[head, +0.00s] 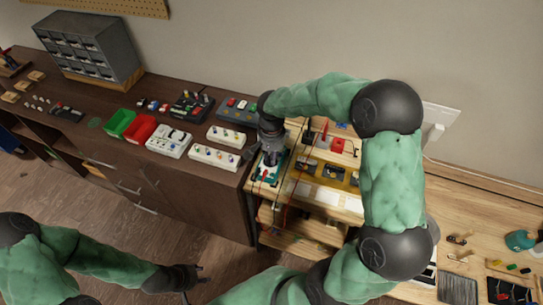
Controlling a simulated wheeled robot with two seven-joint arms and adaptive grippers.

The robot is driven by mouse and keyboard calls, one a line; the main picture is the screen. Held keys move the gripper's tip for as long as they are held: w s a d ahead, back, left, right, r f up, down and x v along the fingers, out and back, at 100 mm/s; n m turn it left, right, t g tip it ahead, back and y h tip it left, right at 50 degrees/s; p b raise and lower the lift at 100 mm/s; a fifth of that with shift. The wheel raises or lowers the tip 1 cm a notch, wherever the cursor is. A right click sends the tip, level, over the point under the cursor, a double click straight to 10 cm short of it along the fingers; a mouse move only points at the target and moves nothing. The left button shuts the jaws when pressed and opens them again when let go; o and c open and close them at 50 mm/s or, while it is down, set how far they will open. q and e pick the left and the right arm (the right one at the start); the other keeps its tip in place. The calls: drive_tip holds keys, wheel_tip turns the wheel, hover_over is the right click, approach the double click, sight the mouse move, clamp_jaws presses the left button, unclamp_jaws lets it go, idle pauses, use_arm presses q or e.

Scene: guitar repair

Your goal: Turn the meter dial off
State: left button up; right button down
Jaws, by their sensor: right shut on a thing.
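A teal-green meter (262,176) with a light face lies at the left end of the light wooden bench. My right gripper (269,159) comes down from above onto the meter and is shut at its dial, which is hidden under the fingers. The dial's setting cannot be read. My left gripper (196,276) is low at the bottom of the view, over the floor and well away from the meter. It is too small and dark to tell whether its fingers are open or shut.
Red and dark leads (286,205) hang near the meter. White boxes (213,156), a green bin (119,122) and a red bin (140,130) stand on the dark cabinet to the left. Yellow-framed parts (334,174) lie right of the meter. Floor is clear in front.

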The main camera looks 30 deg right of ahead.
drive_tip(key=shift+m, duration=0.6)
